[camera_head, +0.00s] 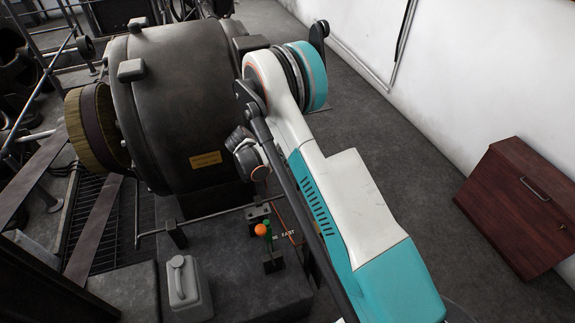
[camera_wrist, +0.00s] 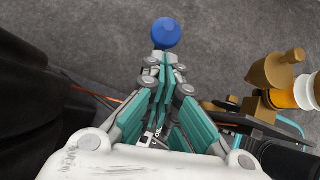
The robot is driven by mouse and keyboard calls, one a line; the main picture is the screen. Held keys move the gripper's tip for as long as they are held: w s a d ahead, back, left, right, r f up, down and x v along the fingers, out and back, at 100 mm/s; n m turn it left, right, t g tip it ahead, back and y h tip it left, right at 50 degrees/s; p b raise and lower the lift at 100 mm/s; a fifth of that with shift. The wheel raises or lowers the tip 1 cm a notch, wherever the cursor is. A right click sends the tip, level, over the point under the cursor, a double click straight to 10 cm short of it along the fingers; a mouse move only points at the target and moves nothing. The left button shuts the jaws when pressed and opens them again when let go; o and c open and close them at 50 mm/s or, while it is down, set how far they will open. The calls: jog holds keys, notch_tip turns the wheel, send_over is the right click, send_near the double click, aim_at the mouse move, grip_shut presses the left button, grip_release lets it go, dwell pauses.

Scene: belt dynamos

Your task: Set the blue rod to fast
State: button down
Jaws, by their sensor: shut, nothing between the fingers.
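A round blue knob (camera_wrist: 165,33), the only part of the blue rod I can make out, shows at the top of the wrist view. My gripper (camera_wrist: 164,62) has its teal fingers together and empty, with the tips pointing at the knob and just short of it in the picture. I cannot tell whether they touch it. In the head view I cannot make out the blue rod or my fingers; my arm covers that area. A white "FAST" label (camera_head: 287,234) shows on the dark base beside my arm.
An orange-knobbed lever (camera_head: 261,230) and a green one (camera_head: 268,247) stand close together near the label. The big dark dynamo (camera_head: 190,95) is behind them. A grey can (camera_head: 187,288) stands left. A red-brown box (camera_head: 520,205) is by the wall.

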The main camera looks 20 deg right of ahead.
jog(key=a+f+p+v, duration=0.1)
jog(key=p+v, duration=0.3)
jog(key=v, duration=0.7)
jog(key=shift+s+a+r, duration=0.2)
jog(key=shift+a+r, duration=0.1)
jog(key=shift+a, duration=0.05)
jog(key=s+d+r+m+t+y, duration=0.15)
jog(key=s+r+m, duration=0.3)
jog(key=r, duration=0.75)
jog(key=s+d+r+m+t+y, duration=0.15)
jog(key=s+r+m, duration=0.35)
jog(key=r, duration=0.7)
jog(key=s+r+m+t+y, duration=0.1)
jog(key=s+m, duration=0.4)
jog(key=s, duration=0.6)
jog(key=s+r+m+t+y, duration=0.1)
jog(key=s+r+m+y, duration=0.2)
jog(key=s, duration=0.9)
notch_tip(320, 180, up, 2)
jog(key=m, duration=0.2)
jog(key=shift+a+r+m+t+y, duration=0.15)
jog(key=shift+a+m+t+y, duration=0.15)
jog(key=shift+m+t, duration=0.1)
